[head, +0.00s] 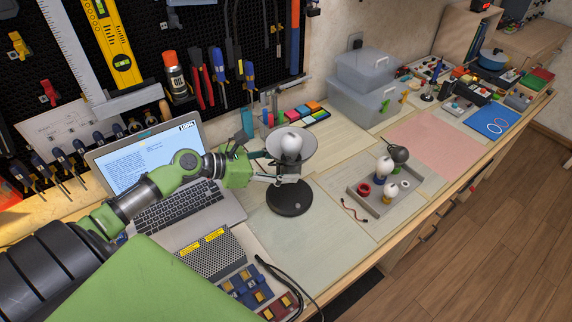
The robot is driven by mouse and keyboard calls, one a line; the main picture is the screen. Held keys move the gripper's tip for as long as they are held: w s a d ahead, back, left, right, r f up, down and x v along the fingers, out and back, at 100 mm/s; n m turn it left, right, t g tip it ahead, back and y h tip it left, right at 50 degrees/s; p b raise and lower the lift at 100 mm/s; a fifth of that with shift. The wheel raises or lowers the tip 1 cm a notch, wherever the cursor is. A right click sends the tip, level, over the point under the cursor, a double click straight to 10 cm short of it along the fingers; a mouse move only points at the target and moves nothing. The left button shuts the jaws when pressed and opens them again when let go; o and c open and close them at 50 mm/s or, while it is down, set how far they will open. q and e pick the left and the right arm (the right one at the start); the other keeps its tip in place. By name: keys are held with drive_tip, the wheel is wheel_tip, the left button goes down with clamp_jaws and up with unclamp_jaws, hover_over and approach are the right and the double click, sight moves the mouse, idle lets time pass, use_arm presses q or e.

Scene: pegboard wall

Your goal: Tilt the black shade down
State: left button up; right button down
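The desk lamp stands on the bench with a round black base (290,198). Its shade (306,152) is tipped upward, so its pale grey inside and the white bulb (291,144) face up toward me. My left gripper (274,168) reaches in from the left, close beside the shade and the lamp's neck. Its fingers look spread apart, one near the shade's left rim and one lower by the neck. Whether they touch the lamp is unclear. The shade hides part of the neck. My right gripper is not in view.
A laptop (190,210) lies open beneath my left arm. A grey tray (362,199) with bulbs stands right of the lamp. Clear plastic boxes (365,100) stand behind. Tools hang on the black pegboard (150,30). Bench space before the lamp (305,245) is mostly clear.

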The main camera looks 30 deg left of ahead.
use_arm(q)
drive_tip(key=shift+w+d+f, duration=0.15)
drive_tip(key=shift+w+d, duration=0.15)
drive_tip(key=shift+w, duration=0.1)
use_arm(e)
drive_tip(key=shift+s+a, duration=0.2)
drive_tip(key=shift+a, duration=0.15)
